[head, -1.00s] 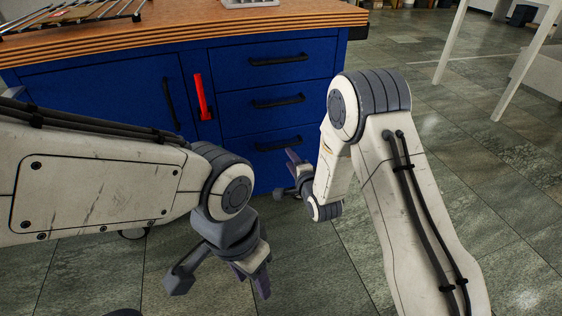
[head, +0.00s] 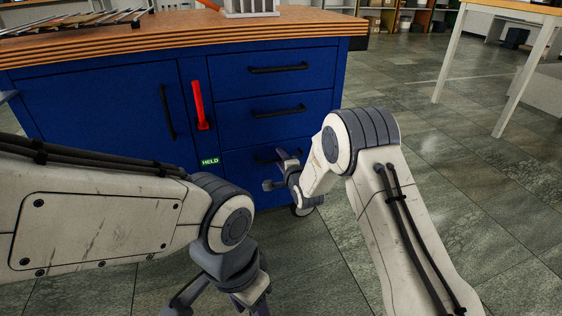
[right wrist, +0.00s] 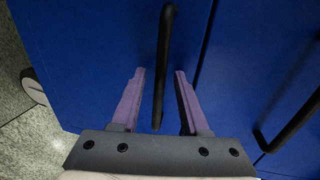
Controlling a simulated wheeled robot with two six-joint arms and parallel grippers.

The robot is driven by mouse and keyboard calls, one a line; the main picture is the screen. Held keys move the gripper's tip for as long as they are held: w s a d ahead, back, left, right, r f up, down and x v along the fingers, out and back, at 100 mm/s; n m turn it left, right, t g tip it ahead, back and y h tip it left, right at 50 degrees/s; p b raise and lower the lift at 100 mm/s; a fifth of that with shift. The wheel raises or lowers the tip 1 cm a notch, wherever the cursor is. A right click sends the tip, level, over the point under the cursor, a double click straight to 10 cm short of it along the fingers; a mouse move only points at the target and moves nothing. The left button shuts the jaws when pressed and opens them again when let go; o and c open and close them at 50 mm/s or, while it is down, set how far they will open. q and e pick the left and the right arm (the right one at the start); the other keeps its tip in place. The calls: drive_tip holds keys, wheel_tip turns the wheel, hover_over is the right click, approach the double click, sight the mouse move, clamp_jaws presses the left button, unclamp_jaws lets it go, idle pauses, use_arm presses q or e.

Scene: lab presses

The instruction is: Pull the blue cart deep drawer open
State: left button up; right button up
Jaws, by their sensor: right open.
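The blue cart (head: 100,95) stands ahead with a column of drawers on its right side. The lowest drawer (head: 238,166) looks shut, and its black handle (head: 262,160) is partly hidden by my right gripper (head: 276,170). In the right wrist view, the open fingers of my right gripper (right wrist: 158,72) stand on either side of a black bar handle (right wrist: 163,60), with gaps beside it. My left gripper (head: 222,300) hangs low at the bottom edge, cut off by the frame, away from the cart.
A red lever (head: 200,105) stands upright on the cart front above a green "HELD" label (head: 210,161). The upper drawers and the left door (head: 100,120) look shut. A white-legged table (head: 515,85) stands at the right. The floor between is clear.

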clamp_jaws()
idle(1.4)
